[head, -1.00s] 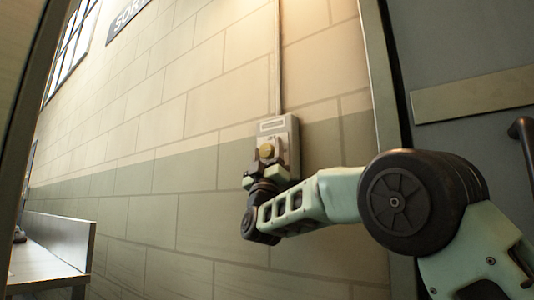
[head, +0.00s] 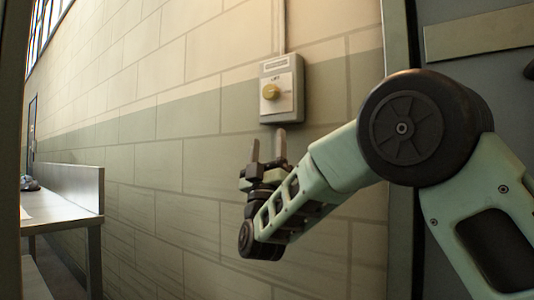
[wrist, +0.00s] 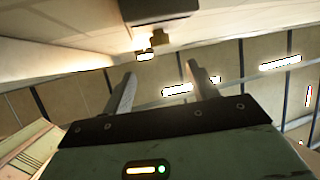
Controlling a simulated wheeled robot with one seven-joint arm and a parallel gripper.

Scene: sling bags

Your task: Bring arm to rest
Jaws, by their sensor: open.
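My gripper (head: 267,146) is open and empty in the head view, its two fingers pointing up.
A block wall (head: 150,120) runs behind the arm, with a conduit above the box. A metal bench (head: 70,190) stands at the left, a dark object on it. A grey door (head: 465,85) with a pale plate (head: 478,33) is at the right.

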